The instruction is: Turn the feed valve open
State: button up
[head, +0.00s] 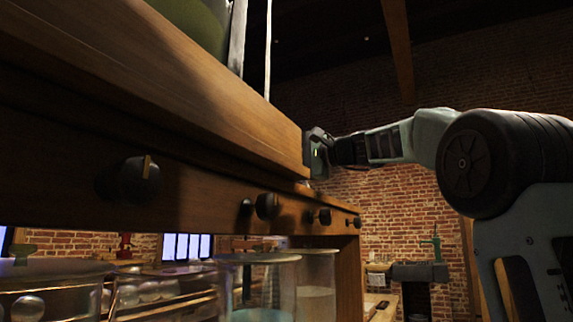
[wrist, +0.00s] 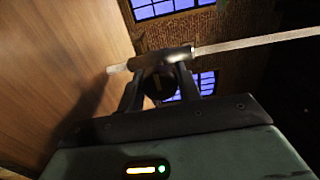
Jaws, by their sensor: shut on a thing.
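In the wrist view, a thin pale pipe (wrist: 260,42) runs from the wooden surface toward the upper right. A dark valve body (wrist: 160,59) sits around it like a sleeve. Below the sleeve, a dark rounded valve handle (wrist: 158,84) with a small pale mark lies between the fingers of my gripper (wrist: 160,76). My gripper is shut on this handle, with the fingertips close to the sleeve. In the head view, my gripper (head: 318,152) is at the far end of the wooden beam, and the valve is hidden there.
The wooden beam (head: 150,95) runs close beside my gripper. Several dark knobs, one near the camera (head: 130,180), project from the lower rail. Glass jars (head: 258,285) stand below. A brick wall (head: 390,215) is behind; open air lies right of the beam.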

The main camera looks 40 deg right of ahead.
dwell(0.3)
jog(key=o, duration=1)
jog(key=v, duration=1.7)
jog(key=shift+s+b, duration=0.2)
jog(key=shift+b, duration=0.1)
jog(key=shift+s, duration=0.1)
